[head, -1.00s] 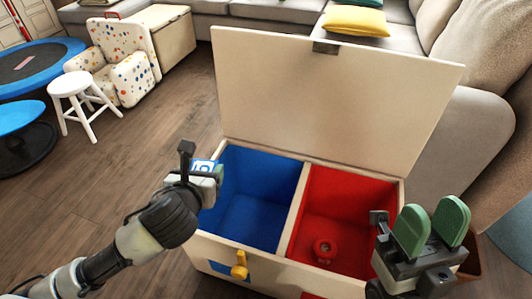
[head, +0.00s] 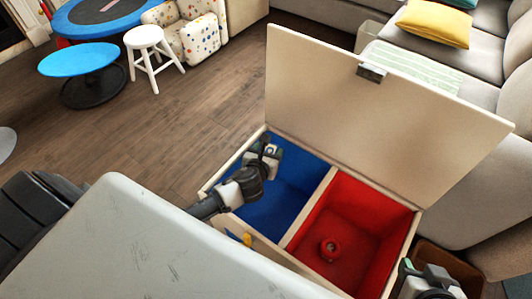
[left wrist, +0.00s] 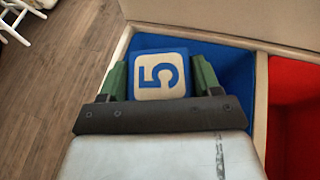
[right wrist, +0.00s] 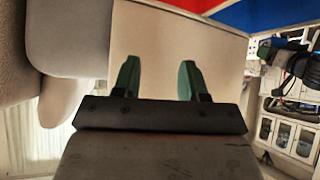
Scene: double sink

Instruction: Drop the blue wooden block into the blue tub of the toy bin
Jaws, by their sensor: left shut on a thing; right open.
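The blue wooden block (left wrist: 159,75), with a cream face and a blue 5, is between the green fingers of my left gripper (left wrist: 160,82) in the left wrist view. My left gripper (head: 268,150) is shut on it over the blue tub (head: 285,195) of the toy bin in the head view; the block itself is hard to make out there. The toy bin (head: 345,125) has its cream lid raised. My right gripper (right wrist: 157,82) is open and empty in the right wrist view; its arm shows at the head view's lower right.
The red tub (head: 375,225) is to the right of the blue one and holds a small red object (head: 331,249). A sofa (head: 480,55) stands behind the bin. A white stool (head: 152,50) and a blue round table (head: 80,60) are at the left on open wooden floor.

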